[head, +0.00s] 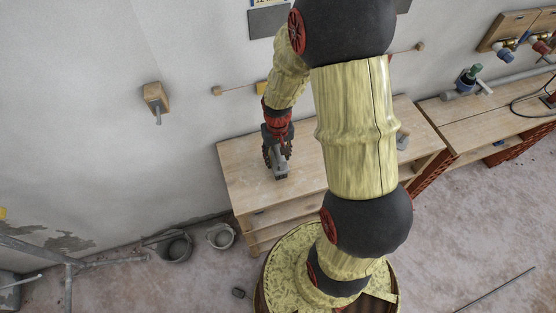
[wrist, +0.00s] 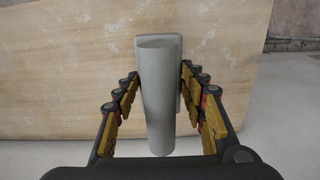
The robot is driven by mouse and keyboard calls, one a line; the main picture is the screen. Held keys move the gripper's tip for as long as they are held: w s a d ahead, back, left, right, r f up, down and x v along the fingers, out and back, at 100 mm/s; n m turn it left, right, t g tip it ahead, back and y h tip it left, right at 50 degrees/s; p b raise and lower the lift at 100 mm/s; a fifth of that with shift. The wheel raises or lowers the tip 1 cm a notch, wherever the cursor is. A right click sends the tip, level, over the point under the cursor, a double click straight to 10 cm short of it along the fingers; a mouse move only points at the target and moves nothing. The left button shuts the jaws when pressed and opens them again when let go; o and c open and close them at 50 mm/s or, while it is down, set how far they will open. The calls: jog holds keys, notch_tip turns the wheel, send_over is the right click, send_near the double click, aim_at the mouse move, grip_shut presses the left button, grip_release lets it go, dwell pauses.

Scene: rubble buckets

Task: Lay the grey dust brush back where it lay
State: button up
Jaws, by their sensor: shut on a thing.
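The grey dust brush (head: 281,171) is in my gripper (head: 277,155), over the left part of the wooden bench top (head: 245,180). In the wrist view the brush (wrist: 157,95) shows as a pale grey round handle with a flat grey block behind it. The fingers of my gripper (wrist: 160,112) stand on both sides of the handle and are shut on it. The wooden top (wrist: 70,75) lies behind the brush. I cannot tell whether the brush touches the wood. Its bristles are not clearly visible.
A small grey object (head: 402,139) stands on the bench right of my arm, partly hidden. A second bench (head: 480,125) with pipe fittings is at right. The wood around the brush looks clear.

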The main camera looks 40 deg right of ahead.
jog(key=shift+s+f, duration=0.1)
jog(key=shift+f, duration=0.85)
jog(key=shift+f, duration=0.35)
jog(key=o, duration=1.4)
jog(key=shift+o, duration=0.4)
jog(key=shift+r+b, duration=0.1)
jog(key=shift+b, duration=0.25)
